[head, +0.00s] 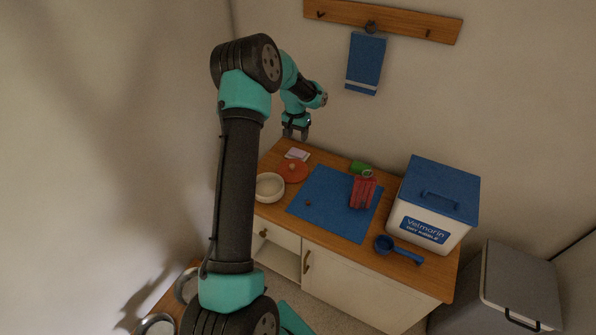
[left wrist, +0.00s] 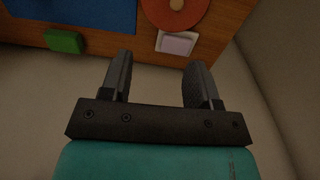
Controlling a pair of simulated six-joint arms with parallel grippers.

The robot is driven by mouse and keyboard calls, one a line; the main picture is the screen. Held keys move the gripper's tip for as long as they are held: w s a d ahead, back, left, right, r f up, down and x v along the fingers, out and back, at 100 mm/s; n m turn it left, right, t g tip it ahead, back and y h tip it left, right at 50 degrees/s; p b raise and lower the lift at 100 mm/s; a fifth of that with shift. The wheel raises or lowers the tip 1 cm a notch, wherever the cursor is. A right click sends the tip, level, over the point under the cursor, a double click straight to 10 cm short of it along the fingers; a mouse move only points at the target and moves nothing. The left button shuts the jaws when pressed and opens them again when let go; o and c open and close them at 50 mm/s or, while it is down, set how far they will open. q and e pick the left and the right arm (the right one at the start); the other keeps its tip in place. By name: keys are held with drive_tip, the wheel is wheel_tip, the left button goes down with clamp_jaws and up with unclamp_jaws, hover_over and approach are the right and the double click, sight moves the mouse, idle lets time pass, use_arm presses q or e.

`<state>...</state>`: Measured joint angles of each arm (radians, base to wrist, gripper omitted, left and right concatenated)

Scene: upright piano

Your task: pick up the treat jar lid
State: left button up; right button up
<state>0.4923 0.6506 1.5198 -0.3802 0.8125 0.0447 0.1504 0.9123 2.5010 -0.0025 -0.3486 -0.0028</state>
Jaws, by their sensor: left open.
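The treat jar lid, an orange-red disc with a small pale knob (head: 292,171), lies flat on the wooden counter just behind a white round bowl-like jar (head: 269,187). In the left wrist view the lid (left wrist: 155,12) is at the top edge, partly cut off. My left gripper (head: 295,134) is above the back left of the counter, higher than the lid and apart from it. Its two dark fingers (left wrist: 160,64) are open with nothing between them. My right gripper is not in view.
A blue mat (head: 330,208), red patterned packet (head: 362,191), green block (head: 361,167), blue scoop (head: 397,249) and kibble bin (head: 434,205) occupy the counter. A blue towel (head: 366,62) hangs on the wall behind.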

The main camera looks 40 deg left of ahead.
use_arm(q)
drive_tip(key=shift+s+a+f, duration=0.1)
drive_tip(key=shift+s+a, duration=0.1)
drive_tip(key=shift+a, duration=0.45)
drive_tip(key=shift+s+a, duration=0.2)
drive_tip(key=shift+a, duration=0.4)
drive_tip(key=shift+f, duration=0.15)
hover_over(292, 165)
wheel_tip(292, 165, down, 11)
drive_tip(key=shift+s+f, duration=0.1)
drive_tip(key=shift+f, duration=0.4)
drive_tip(key=shift+f, duration=0.1)
drive_tip(key=shift+f, duration=2.5)
drive_tip(key=shift+d, duration=0.1)
drive_tip(key=shift+c, duration=0.4)
